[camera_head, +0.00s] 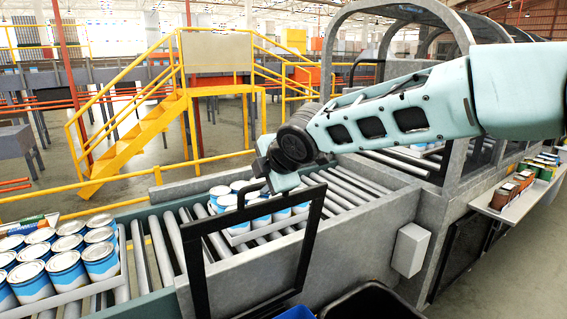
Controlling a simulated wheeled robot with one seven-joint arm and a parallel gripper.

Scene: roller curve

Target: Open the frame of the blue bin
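The blue bin (297,313) shows only as a small strip of its rim at the bottom edge; the rest is out of view. A black rectangular frame (311,240) stands raised and slightly tilted behind it, in front of the conveyor's side wall. I cannot tell for certain that it belongs to the blue bin. My gripper (257,188) is at the end of my pale teal arm, close to the frame's top bar and over the conveyor. Its dark fingers are small and partly hidden, so whether they touch the bar or are open is unclear.
A roller conveyor (345,180) runs behind the frame, carrying trays of blue and white cans (66,270). A black bin (375,302) is beside the blue bin. A grey box (410,250) sticks out from the conveyor wall. A shelf with small cartons (512,190) is at right.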

